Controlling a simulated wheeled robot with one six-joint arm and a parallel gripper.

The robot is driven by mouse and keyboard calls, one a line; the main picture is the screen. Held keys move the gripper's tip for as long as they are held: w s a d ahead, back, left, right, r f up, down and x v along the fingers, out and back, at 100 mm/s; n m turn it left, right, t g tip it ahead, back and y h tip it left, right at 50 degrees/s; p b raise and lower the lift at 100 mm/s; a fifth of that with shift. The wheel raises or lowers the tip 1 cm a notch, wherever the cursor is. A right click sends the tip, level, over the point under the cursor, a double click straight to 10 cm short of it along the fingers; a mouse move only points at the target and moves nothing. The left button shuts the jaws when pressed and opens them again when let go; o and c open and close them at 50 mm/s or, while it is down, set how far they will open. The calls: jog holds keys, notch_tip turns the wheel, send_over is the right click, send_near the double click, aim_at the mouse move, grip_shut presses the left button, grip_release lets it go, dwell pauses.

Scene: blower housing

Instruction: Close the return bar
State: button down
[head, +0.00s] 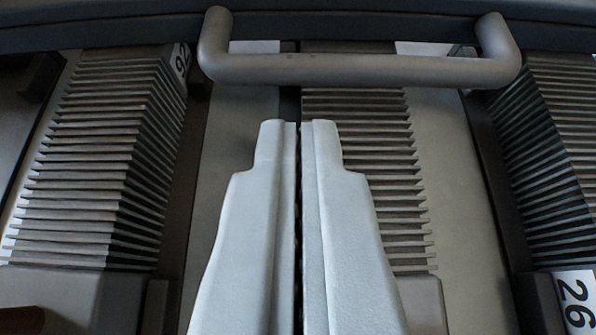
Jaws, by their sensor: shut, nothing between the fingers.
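The return bar (360,70) is a grey metal handle with two bent ends, running across the top of the head view. Its ends meet a dark curved rail (120,30) behind it. My gripper (299,124) is pale grey and shut, with its two fingers side by side and nothing between them. Its fingertips appear a little below the bar in the picture, left of the bar's middle. A gap shows between the tips and the bar in the picture; I cannot tell the distance in depth.
Ribbed, finned blocks stand at the left (90,160), behind my gripper (370,170) and at the right (550,150). Pale flat panels (450,180) lie between them. Number labels show at upper left and at lower right (577,302), the latter reading 26.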

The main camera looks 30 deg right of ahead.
jog(key=v, duration=1.4)
jog(key=a+r+n+t+y, duration=0.3)
jog(key=a, duration=0.7)
jog(key=a+r+n+t+y, duration=0.3)
jog(key=a+r, duration=0.1)
jog(key=a, duration=0.6)
jog(key=shift+s+a+r+t+y, duration=0.3)
jog(key=shift+s+t, duration=0.1)
jog(key=shift+s, duration=0.1)
